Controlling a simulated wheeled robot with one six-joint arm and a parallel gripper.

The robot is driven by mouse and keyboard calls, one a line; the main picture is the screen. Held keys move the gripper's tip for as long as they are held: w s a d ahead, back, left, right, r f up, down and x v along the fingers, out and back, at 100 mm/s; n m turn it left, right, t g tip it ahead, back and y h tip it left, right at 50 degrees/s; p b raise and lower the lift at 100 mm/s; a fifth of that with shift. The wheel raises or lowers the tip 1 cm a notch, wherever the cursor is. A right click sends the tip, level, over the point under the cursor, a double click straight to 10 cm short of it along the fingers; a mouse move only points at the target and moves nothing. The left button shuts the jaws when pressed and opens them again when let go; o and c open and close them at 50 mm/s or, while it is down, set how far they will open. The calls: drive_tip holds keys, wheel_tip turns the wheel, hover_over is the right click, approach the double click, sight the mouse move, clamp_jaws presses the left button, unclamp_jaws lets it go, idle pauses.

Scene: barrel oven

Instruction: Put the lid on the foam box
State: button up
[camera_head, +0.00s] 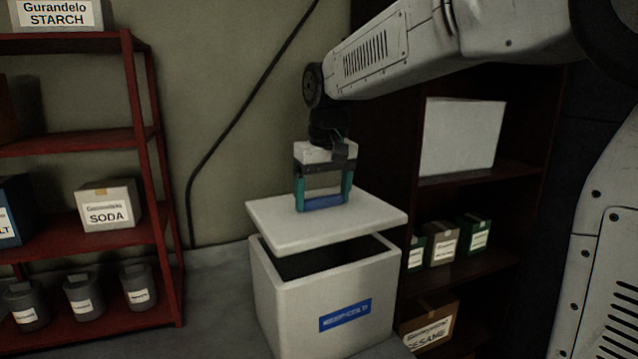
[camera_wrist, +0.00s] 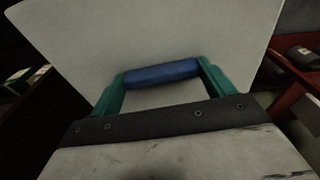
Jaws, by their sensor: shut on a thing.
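The white foam box (camera_head: 285,308) with a blue label stands on the floor, its dark inside showing under the lid. The white lid (camera_head: 375,212) hangs just above the box, tilted, with a gap at the front and right; whether its back left edge touches the rim I cannot tell. My gripper (camera_head: 323,200) is above the lid, its green fingers shut on the lid's blue handle (camera_head: 322,203). In the wrist view the blue handle (camera_wrist: 161,73) sits between the green fingers, with the lid (camera_wrist: 160,30) filling the area behind it.
A red shelf (camera_head: 160,170) with a soda box (camera_head: 107,210) and several grey pots stands at the left. A dark shelf (camera_head: 480,178) with small boxes, a white block (camera_head: 460,138) and a sesame carton (camera_head: 428,325) stands close to the foam box's right. A cable runs down the wall.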

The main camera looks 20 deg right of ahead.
sight(323, 208)
drive_tip(key=shift+f, duration=2.3)
drive_tip(key=shift+f, duration=0.6)
idle(0.6)
drive_tip(key=o, duration=0.9)
drive_tip(key=shift+r, duration=3.5)
clamp_jaws()
